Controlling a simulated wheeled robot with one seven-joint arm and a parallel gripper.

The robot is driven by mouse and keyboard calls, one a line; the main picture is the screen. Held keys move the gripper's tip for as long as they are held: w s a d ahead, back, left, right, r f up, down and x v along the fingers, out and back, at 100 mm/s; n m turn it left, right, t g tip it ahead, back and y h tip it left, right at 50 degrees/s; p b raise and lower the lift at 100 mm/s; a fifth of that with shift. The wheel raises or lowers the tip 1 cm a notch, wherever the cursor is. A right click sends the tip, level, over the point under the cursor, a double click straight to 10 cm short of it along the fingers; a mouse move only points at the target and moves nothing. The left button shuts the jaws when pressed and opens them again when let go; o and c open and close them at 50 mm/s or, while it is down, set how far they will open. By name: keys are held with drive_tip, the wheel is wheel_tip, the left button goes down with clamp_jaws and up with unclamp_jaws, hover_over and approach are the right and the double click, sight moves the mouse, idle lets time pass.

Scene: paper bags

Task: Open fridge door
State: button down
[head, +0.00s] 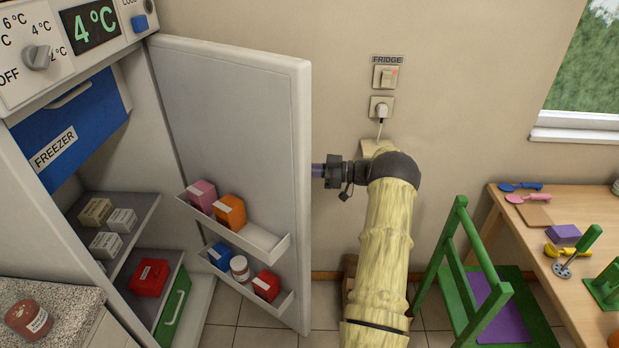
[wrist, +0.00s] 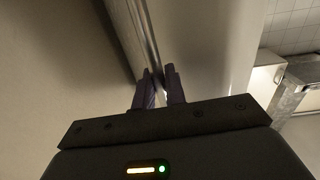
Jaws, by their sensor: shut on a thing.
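The fridge door (head: 235,120) stands wide open in the head view, its inner face with two loaded shelves turned towards me. My gripper (head: 318,171) is at the outer side of the door, near its free edge; the door hides its fingertips there. In the wrist view the two purple fingers of my gripper (wrist: 159,80) are closed around a long, shiny bar-like door handle (wrist: 146,35). The fridge interior shows on the left, with grey shelves (head: 125,215) holding several small boxes and a blue freezer drawer (head: 70,130).
A fridge switch and plugged socket (head: 382,107) are on the wall behind my arm. A green chair (head: 475,285) and a wooden table (head: 570,215) with utensils stand at the right. A speckled counter (head: 60,305) is at the lower left.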

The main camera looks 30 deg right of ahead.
drive_tip(key=shift+w+d+r, duration=0.15)
drive_tip(key=shift+w+d, duration=0.15)
drive_tip(key=shift+w, duration=0.05)
drive_tip(key=c, duration=1.6)
unclamp_jaws()
drive_tip(key=shift+a, duration=0.1)
drive_tip(key=shift+o, duration=0.2)
drive_tip(key=shift+s+d, duration=0.1)
drive_tip(key=shift+d, duration=0.1)
drive_tip(key=b+v, duration=0.3)
drive_tip(key=v, duration=1.4)
